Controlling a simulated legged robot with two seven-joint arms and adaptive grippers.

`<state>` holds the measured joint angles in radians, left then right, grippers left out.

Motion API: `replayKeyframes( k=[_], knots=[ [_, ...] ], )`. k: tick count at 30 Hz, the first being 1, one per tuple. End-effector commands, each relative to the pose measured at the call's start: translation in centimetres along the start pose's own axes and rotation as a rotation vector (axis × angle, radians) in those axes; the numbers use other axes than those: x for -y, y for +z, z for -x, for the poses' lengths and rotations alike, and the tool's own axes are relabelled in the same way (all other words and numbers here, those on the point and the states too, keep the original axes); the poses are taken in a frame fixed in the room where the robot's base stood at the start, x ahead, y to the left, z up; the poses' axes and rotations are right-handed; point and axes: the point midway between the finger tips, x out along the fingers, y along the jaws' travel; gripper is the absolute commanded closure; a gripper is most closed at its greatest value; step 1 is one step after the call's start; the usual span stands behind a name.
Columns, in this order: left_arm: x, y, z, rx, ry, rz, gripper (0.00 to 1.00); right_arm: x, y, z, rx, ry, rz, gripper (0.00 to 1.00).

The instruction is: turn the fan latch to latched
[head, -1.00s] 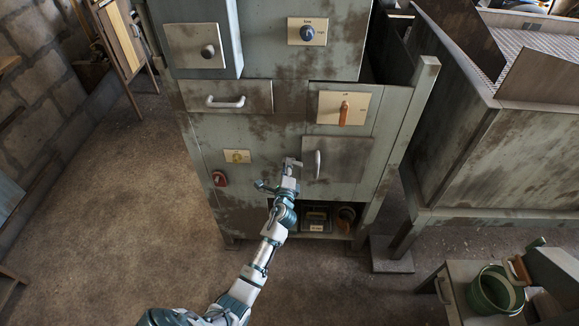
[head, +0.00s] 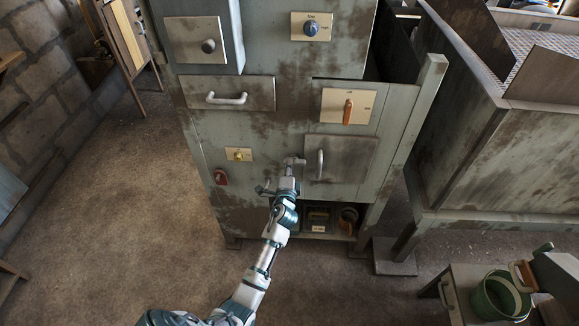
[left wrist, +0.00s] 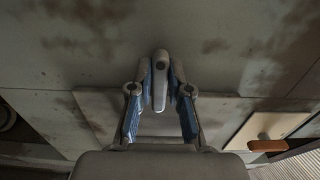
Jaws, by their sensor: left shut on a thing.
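The fan latch appears to be the small grey lever (head: 296,160) on the front of the grey-green cabinet, just left of the small door with a white handle. In the left wrist view the lever (left wrist: 160,78) stands between the two blue-padded fingers, its rounded end with a dark pivot pointing up the picture. My left gripper (head: 289,170) is at the cabinet front and is shut on this lever; its fingers also show in the left wrist view (left wrist: 160,100). The fingertips partly hide the lever in the head view. My right gripper is not in view.
The small door (head: 342,160) with its upright handle is close right of the gripper. An orange handle on a cream plate (head: 347,110) is above right. A yellow knob (head: 238,155) and red switch (head: 221,177) are left. An open shelf (head: 318,220) lies below.

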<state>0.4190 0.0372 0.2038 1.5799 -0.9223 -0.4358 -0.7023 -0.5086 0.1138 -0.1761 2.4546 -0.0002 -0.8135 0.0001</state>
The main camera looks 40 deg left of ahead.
Motion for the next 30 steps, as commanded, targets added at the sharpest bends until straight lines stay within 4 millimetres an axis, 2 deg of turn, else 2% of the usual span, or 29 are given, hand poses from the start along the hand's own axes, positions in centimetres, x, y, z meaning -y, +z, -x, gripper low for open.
replayKeyframes(
  k=[4,5,7,16,19,23,30],
  knots=[
    [-0.4,0.1,0.1,0.002,0.008,0.002,1.0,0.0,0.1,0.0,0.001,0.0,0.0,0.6],
    [-0.4,0.1,0.1,0.002,0.008,0.002,0.75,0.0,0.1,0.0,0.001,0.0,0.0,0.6],
    [-0.4,0.1,0.1,0.002,0.007,0.001,0.57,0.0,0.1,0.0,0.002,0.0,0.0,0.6],
    [-0.1,0.0,0.2,0.001,0.003,0.001,0.57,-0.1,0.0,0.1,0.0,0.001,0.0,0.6],
    [-0.2,0.0,0.9,0.0,0.003,0.0,0.57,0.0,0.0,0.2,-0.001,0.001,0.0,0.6],
    [-0.3,0.0,3.1,0.0,0.004,0.002,0.57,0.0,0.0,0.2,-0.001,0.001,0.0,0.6],
    [-0.4,0.1,8.5,0.001,0.007,0.002,0.57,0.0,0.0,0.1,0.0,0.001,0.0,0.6]
  ],
)
